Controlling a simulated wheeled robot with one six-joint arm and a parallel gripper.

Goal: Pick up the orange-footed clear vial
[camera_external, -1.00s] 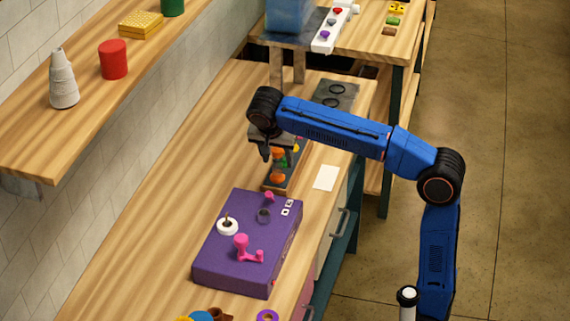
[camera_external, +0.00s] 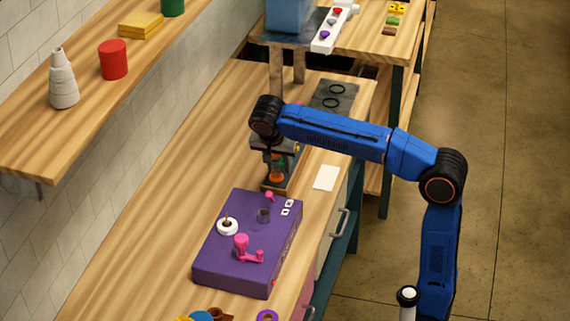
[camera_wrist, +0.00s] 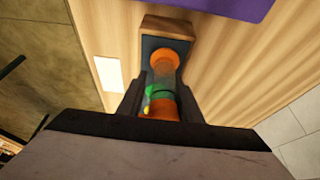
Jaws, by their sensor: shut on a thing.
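The orange-footed clear vial (camera_external: 276,178) stands on a small dark base with a wooden edge, beyond the purple box. In the wrist view the vial (camera_wrist: 163,72) has a clear body, an orange foot at its far end, and a green band and more orange nearer the camera. My gripper (camera_external: 275,165) is over the vial, with its dark fingers on either side. In the wrist view my gripper (camera_wrist: 163,100) is shut on the vial. The nearest part of the vial is partly hidden by the gripper body.
A purple box (camera_external: 247,245) with pink levers and a white ring knob stands close in front. A white card (camera_external: 325,178) lies to the right. A dark plate (camera_external: 335,94) with black rings lies behind. Bare wood is free on the left.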

